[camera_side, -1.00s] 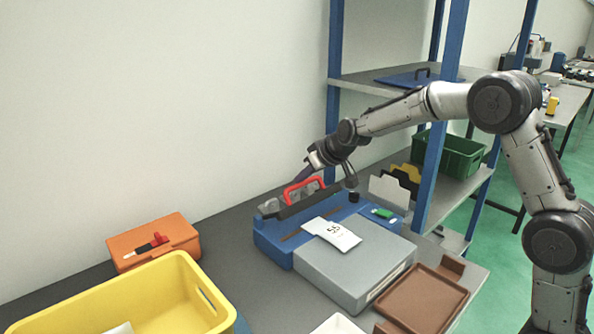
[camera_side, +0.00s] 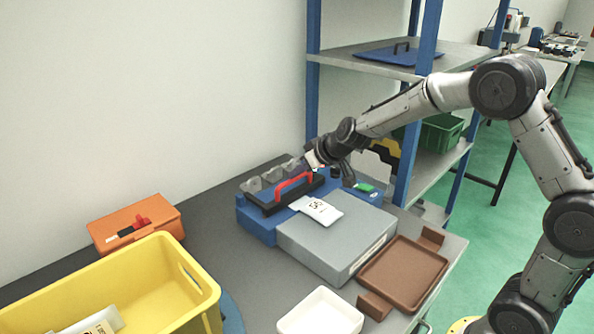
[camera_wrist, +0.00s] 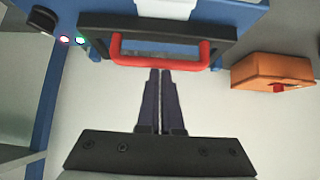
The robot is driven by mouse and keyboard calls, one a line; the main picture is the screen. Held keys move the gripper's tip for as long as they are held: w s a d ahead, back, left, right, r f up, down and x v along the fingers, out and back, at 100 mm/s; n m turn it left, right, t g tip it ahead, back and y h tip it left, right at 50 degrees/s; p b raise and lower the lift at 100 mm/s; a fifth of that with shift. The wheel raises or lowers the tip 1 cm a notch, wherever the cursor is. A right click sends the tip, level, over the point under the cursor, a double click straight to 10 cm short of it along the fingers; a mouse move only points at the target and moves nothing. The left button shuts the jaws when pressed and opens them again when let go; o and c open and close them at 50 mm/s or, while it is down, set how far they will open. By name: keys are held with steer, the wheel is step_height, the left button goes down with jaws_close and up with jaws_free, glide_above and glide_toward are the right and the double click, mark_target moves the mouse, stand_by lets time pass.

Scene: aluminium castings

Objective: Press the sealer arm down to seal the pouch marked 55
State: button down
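The sealer (camera_side: 265,228) is a blue machine with a grey table. Its sealer arm, a black bar (camera_side: 266,203) with a red handle (camera_side: 293,186), lies low across the blue body. The white pouch marked 55 (camera_side: 318,210) lies flat on the grey table, its far end at the bar. The red handle (camera_wrist: 160,60) and part of the pouch (camera_wrist: 167,9) also show in the wrist view. My gripper (camera_wrist: 160,72) is shut and empty, its dark fingers together, tips beside the middle of the handle. I cannot tell whether they touch it.
An orange box (camera_side: 105,230) and a yellow crate (camera_side: 205,290) holding a marked pouch (camera_side: 98,325) stand left. A brown tray (camera_side: 405,272) and white tray (camera_side: 322,315) lie in front. A blue-post shelf (camera_side: 422,100) stands behind my gripper. Two small lights (camera_wrist: 72,40) glow on the sealer.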

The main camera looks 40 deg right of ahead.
steer(key=shift+s+f+g, duration=0.2)
steer(key=shift+s+f, duration=0.15)
steer(key=shift+f, duration=0.4)
steer(key=shift+s+f+g, duration=0.2)
steer(key=shift+s+f, duration=0.1)
steer(key=shift+f, duration=0.4)
step_height(320, 180, up, 6)
steer(key=w, duration=0.2)
glide_toward(292, 190)
steer(key=s+f+v, duration=0.1)
steer(key=v, duration=0.3)
steer(key=shift+s+t, duration=0.4)
steer(key=shift+s, duration=0.2)
steer(key=s+a+r+n+t+y, duration=0.1)
steer(key=s+a+r, duration=0.2)
steer(key=s+r, duration=0.25)
steer(key=s+a+r+n+y, duration=0.1)
steer(key=s+a+r+n, duration=0.15)
steer(key=s+r, duration=0.35)
steer(key=s+f+m+g+h, duration=0.1)
steer(key=s+f+g, duration=0.1)
steer(key=s, duration=0.6)
steer(key=s+f+m+g, duration=0.2)
steer(key=s+f, duration=0.2)
steer(key=s, duration=0.4)
steer(key=shift+s+d+f+g+h, duration=0.3)
steer(key=shift+s+d+f+h, duration=0.1)
